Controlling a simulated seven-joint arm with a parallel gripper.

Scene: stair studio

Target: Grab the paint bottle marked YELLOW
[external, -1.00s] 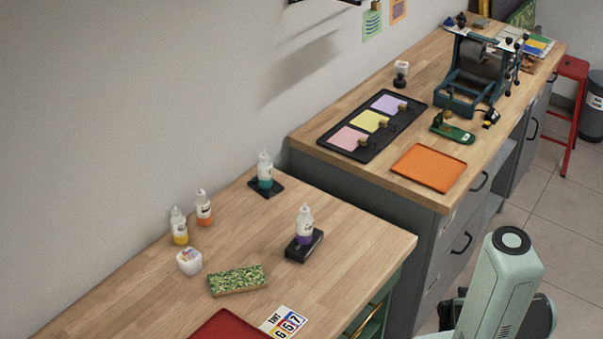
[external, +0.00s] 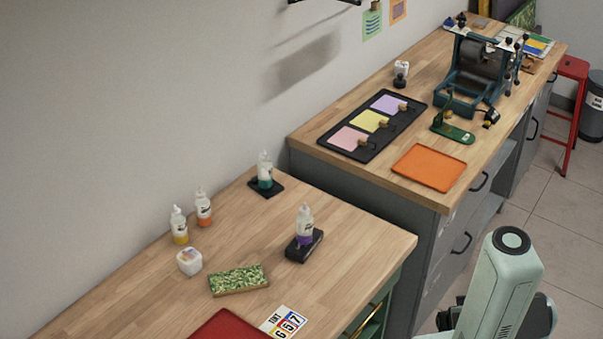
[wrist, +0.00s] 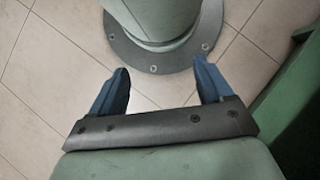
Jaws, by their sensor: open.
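The paint bottle with yellow at its base (external: 179,226) stands upright at the left of the near wooden table in the external view. Its label is too small to read. An orange-based bottle (external: 203,208) stands just to its right and behind, close to it. My gripper shows in the wrist view (wrist: 162,85), with its two blue fingers wide apart and nothing between them. It points at the tiled floor and my own base. In the external view my arm is at the lower right, away from the bottles, and the fingers are not seen there.
A teal bottle (external: 265,170) and a purple bottle (external: 304,226) stand on dark bases. A white tub (external: 189,261), a green patterned block (external: 238,279), a red tray (external: 228,327) and a printed card (external: 284,321) lie nearer. A higher grey cabinet (external: 365,220) stands right of the table.

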